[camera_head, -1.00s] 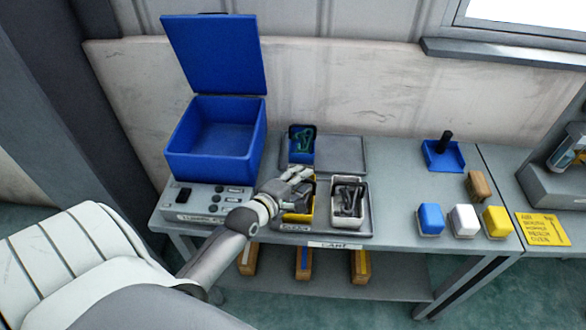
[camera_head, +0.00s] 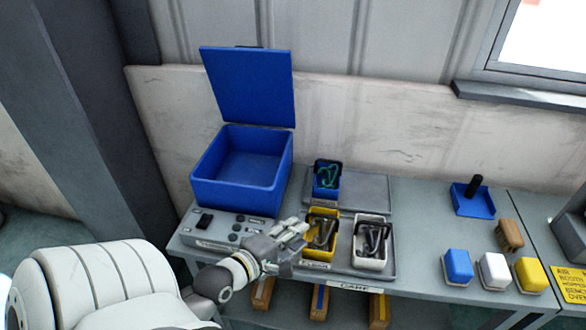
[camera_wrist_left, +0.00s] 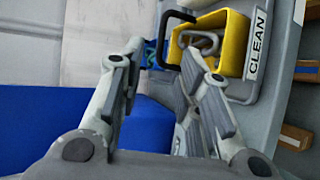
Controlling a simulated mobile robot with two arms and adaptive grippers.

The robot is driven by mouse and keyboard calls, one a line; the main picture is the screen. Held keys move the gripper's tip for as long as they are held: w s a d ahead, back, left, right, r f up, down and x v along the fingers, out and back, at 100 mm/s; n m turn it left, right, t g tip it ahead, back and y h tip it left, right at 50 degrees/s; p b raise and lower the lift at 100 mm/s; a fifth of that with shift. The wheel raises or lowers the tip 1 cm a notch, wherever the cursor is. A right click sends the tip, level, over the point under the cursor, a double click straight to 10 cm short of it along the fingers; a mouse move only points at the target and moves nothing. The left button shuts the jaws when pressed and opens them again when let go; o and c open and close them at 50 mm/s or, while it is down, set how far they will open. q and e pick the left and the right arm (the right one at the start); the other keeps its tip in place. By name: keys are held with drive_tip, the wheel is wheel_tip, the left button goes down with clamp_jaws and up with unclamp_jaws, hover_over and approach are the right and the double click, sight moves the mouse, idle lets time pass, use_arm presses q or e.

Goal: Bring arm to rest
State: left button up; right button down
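My left gripper (camera_head: 294,232) is in front of the yellow bin, above the front edge of the bench. In the left wrist view its two fingers (camera_wrist_left: 170,85) stand apart with nothing between them. The yellow bin (camera_head: 309,247) holds dark metal hoist parts; it also shows in the left wrist view (camera_wrist_left: 238,38), just beyond the fingertips. A white bin (camera_head: 368,264) with similar parts stands to its right. A small blue bin (camera_head: 326,192) with a green part stands behind. My right gripper is not in view.
An open blue box (camera_head: 236,197) stands at the back left, behind a grey control panel (camera_head: 222,230). Blue, white and yellow blocks (camera_head: 492,270), a brush (camera_head: 509,234) and a blue tray (camera_head: 473,203) are at the right. The bench middle (camera_head: 425,225) is clear.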

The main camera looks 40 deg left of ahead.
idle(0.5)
use_arm(q)
drive_tip(key=s+d+f+m+g, duration=0.4)
drive_tip(key=s+d+m+g, duration=0.25)
drive_tip(key=m, duration=0.45)
drive_tip(key=s+d+f+m+g, duration=0.4)
drive_tip(key=s+d+m+g, duration=0.15)
drive_tip(key=s+m, duration=0.35)
wheel_tip(320, 180, down, 27)
drive_tip(key=m, duration=0.2)
drive_tip(key=s+a+f+g, duration=0.1)
drive_tip(key=s+a+f, duration=0.1)
drive_tip(key=s+f, duration=1.4)
drive_tip(key=shift+a+g, duration=0.3)
drive_tip(key=shift+g, duration=0.1)
